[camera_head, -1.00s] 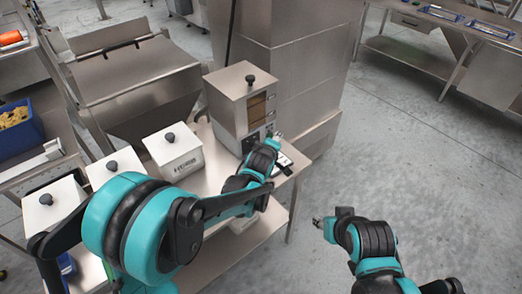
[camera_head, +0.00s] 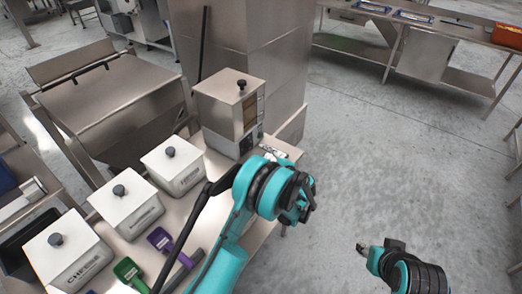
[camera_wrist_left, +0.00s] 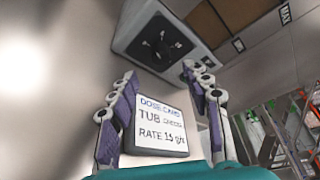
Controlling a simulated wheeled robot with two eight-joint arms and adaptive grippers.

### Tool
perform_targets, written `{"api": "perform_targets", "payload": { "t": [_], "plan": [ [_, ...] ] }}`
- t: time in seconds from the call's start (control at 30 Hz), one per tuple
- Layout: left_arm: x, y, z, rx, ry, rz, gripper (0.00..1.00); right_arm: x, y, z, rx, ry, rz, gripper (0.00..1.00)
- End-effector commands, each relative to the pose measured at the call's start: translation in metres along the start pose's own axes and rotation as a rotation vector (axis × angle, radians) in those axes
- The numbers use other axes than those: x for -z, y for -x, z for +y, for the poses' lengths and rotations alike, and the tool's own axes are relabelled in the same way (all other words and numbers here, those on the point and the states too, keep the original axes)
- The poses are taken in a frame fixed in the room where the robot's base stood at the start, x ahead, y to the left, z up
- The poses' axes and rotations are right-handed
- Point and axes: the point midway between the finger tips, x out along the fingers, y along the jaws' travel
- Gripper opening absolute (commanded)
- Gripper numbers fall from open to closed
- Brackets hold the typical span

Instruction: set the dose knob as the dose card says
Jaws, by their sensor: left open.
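The dispenser (camera_head: 216,110) is a steel box with a black-topped lid, at the back of the steel table. In the left wrist view, its grey panel carries the black dose knob (camera_wrist_left: 157,46), with small marks around it. The dose card (camera_wrist_left: 162,120) stands below, reading "DOSE CARD", "TUB" with an unclear word, and a rate that looks like 15 g/s, decimal point uncertain. My left gripper (camera_wrist_left: 158,80) is open and empty, its fingers either side of the card in view and short of the knob. My right gripper (camera_head: 396,245) hangs over the floor; its fingers are too small to judge.
White lidded tubs (camera_head: 172,165) line the table's left side. A green scoop (camera_head: 128,272) and a purple scoop (camera_head: 160,240) lie before them. A steel cabinet (camera_head: 250,50) rises behind the dispenser. The floor at right is clear up to a far bench (camera_head: 425,45).

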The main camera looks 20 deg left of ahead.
Motion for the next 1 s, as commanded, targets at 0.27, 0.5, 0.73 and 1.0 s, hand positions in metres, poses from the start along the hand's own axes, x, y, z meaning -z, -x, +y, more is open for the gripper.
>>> {"api": "perform_targets", "payload": {
  "t": [0.27,0.5,0.73,1.0],
  "plan": [
    [0.000,-0.045,0.001,0.001,-0.001,-0.002,0.49,-0.007,-0.011,0.000,0.000,0.000,0.000,0.40],
    [0.000,-0.070,0.000,0.003,-0.003,-0.001,0.49,-0.011,-0.015,0.000,0.000,0.000,0.000,0.40],
    [0.000,-0.072,-0.001,0.004,-0.004,0.000,0.49,-0.011,-0.015,0.000,0.000,0.000,0.000,0.40],
    [0.000,-0.072,-0.001,0.004,-0.004,0.000,0.00,-0.011,-0.015,0.000,0.000,0.000,0.000,0.40]
  ]
}}
